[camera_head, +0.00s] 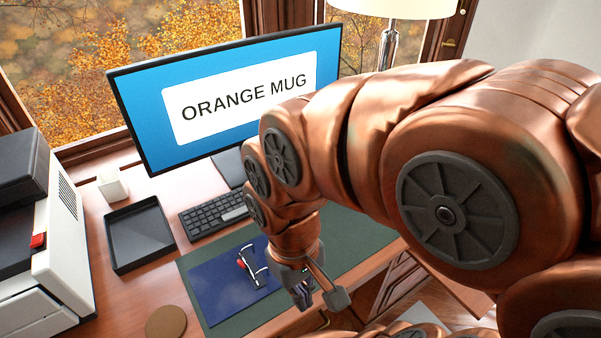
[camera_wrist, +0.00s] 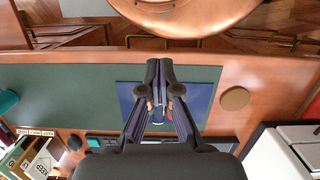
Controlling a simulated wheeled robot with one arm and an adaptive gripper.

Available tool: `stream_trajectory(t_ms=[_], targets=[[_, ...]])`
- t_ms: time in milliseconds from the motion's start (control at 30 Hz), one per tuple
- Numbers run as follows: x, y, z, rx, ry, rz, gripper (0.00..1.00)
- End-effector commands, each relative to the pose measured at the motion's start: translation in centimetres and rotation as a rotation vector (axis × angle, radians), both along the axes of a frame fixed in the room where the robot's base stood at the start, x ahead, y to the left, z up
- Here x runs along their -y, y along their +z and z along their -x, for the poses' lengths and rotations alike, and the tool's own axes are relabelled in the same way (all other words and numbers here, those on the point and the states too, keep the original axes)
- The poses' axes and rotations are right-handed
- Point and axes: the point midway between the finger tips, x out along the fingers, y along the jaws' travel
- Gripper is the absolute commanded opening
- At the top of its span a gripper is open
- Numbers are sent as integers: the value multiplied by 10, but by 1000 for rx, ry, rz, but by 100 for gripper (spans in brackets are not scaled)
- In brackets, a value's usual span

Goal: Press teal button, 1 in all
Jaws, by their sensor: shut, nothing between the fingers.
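No button that is clearly teal shows in the head view. In the wrist view a teal object (camera_wrist: 8,101) is cut off by the left edge, and I cannot tell whether it is the button. My gripper (camera_head: 303,292) hangs over the near side of the desk, beside the blue mat (camera_head: 215,293). In the wrist view my gripper (camera_wrist: 159,76) is shut and empty, its fingers pointing down over the blue mat (camera_wrist: 206,92). A small red and white item (camera_head: 246,265) lies on the mat. My arm hides the right part of the desk in the head view.
A monitor (camera_head: 160,150) reads "ORANGE MUG". A keyboard (camera_head: 208,218), black tray (camera_head: 135,238), white cup (camera_head: 112,186) and brown coaster (camera_head: 166,322) are on the desk. A printer (camera_head: 60,245) with a red button (camera_head: 38,241) stands left. Labelled boxes (camera_wrist: 32,157) show in the wrist view.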

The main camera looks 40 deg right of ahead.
Motion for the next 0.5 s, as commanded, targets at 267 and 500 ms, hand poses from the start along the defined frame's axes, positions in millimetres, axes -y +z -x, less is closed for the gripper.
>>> stream_trajectory(t_ms=[267, 500], targets=[[-2, -4, -7, 1, 1, -15, 0], [-12, -9, -68, 45, -2, -140, 0]])
